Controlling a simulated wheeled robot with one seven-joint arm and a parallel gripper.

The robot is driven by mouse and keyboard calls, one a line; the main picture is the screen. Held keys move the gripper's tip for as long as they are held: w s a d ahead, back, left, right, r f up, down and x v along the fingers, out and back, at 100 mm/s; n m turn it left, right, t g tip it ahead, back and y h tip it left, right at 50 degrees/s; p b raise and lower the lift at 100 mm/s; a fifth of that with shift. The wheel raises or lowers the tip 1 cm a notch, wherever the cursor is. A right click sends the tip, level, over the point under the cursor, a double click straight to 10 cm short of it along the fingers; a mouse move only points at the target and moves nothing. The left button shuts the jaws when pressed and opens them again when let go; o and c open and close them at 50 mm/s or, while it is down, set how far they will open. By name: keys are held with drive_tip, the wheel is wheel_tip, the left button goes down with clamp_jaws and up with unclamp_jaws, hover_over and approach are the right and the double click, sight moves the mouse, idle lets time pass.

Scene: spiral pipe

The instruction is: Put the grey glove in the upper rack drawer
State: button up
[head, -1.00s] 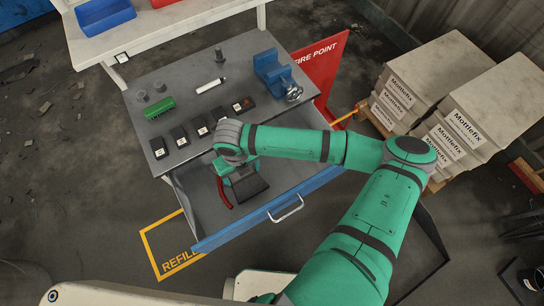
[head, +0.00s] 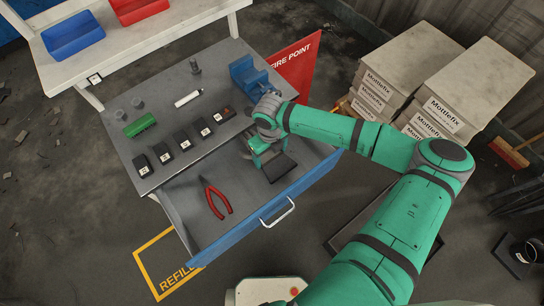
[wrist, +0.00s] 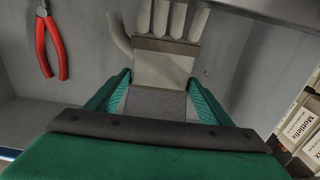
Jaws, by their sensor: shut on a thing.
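The grey glove (wrist: 160,68) shows in the wrist view, its cuff between my two green fingers and its glove fingers pointing to the top of the picture. In the head view my own arm and gripper hide it. My gripper (wrist: 158,88) is shut on the cuff. In the head view my gripper (head: 263,150) is over the right part of the open upper drawer (head: 245,217), which has a blue front and a pale handle. Whether the glove touches the drawer floor I cannot tell.
Red-handled pliers (head: 215,198) lie in the drawer's left part and show in the wrist view (wrist: 49,45). The grey rack top (head: 172,112) above holds several black boxes, a green block (head: 140,125) and a blue vise (head: 247,75). Stacked white boxes (head: 375,90) stand at right.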

drive_tip(key=shift+w+d+f, duration=0.2)
drive_tip(key=shift+d+f, duration=0.05)
drive_tip(key=shift+d, duration=0.1)
drive_tip(key=shift+f, duration=1.45)
drive_tip(key=shift+f, duration=0.65)
drive_tip(key=o, duration=1.2)
wheel_tip(320, 180, up, 13)
drive_tip(key=shift+r, duration=0.15)
